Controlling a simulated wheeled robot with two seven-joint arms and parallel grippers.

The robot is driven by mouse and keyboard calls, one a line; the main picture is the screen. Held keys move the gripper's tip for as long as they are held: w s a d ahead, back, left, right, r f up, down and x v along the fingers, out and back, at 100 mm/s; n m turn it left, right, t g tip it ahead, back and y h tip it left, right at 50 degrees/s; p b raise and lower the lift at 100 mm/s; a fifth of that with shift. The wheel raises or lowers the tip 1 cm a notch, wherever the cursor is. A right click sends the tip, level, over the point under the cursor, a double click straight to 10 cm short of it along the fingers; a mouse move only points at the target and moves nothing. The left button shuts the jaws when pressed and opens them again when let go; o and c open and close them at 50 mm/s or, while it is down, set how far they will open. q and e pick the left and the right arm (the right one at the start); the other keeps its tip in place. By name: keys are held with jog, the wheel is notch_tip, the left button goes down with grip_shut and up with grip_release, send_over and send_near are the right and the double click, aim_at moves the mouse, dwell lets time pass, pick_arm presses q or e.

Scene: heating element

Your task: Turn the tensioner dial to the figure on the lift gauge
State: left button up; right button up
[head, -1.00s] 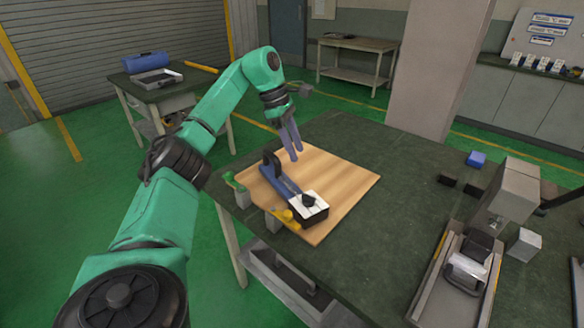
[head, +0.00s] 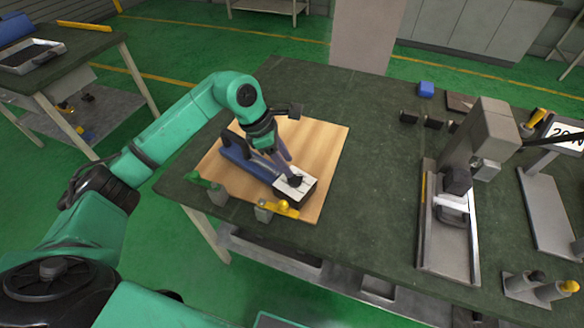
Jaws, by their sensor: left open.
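The tensioner dial (head: 296,180) is a small black knob on a white-topped block at the near end of a blue fixture (head: 247,160), which lies on a wooden board (head: 325,150). My left gripper (head: 289,172) is open and points down, its grey fingertips right at the dial. I cannot tell whether the fingers straddle the knob or touch it. The dial's markings are too small to read. A white panel (head: 566,136) at the right edge, likely the lift gauge, shows "20" and a cut-off letter. My right gripper is not in view.
Green-handled (head: 207,186) and yellow-handled (head: 283,207) clamps sit at the board's near edge. A grey press-like machine (head: 490,130) stands right of it. The bench between board and machine is clear.

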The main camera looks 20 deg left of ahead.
aim_at(295, 176)
pick_arm(q)
jog(key=x, duration=0.5)
jog(key=shift+a+p, duration=0.1)
jog(key=shift+p, duration=0.3)
jog(key=shift+d+f, duration=0.2)
jog(key=shift+f, duration=0.1)
jog(key=shift+a, duration=0.1)
grip_shut()
jog(key=b, duration=0.2)
jog(key=m+b, duration=0.1)
jog(key=shift+w+f+b, duration=0.2)
jog(key=shift+f+b, duration=0.15)
jog(key=shift+s+r+m+g+p, duration=0.1)
jog(key=shift+r+m+g+p, duration=0.2)
jog(key=shift+r+p, duration=0.05)
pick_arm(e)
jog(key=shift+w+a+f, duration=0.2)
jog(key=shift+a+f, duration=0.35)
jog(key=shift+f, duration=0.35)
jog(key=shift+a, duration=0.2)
pick_arm(q)
grip_release()
jog(key=shift+r, duration=0.1)
